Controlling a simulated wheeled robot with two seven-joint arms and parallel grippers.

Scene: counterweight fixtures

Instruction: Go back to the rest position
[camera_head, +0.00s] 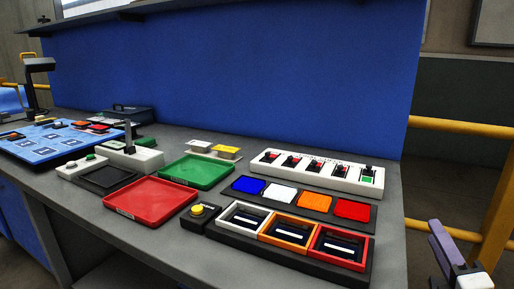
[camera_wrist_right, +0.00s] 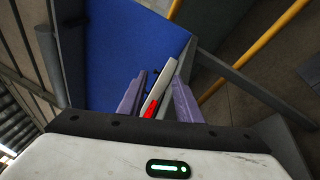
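My right gripper (camera_head: 456,262) shows at the lower right of the head view, out beyond the right end of the bench, well apart from it. In the right wrist view its two purple fingers (camera_wrist_right: 160,98) stand apart with a gap between them. A pale strip and a small red patch (camera_wrist_right: 150,108) show through that gap. They look like things behind the fingers rather than something held, though this is hard to be sure of. My left gripper is not in the head view.
The grey bench holds a red tray (camera_head: 150,201), a green tray (camera_head: 196,171), a white switch panel (camera_head: 318,175), colour squares, and a black base with white, orange and red frames (camera_head: 287,232). A blue panel (camera_head: 230,70) stands behind. Yellow rails (camera_head: 460,127) are close to my right gripper.

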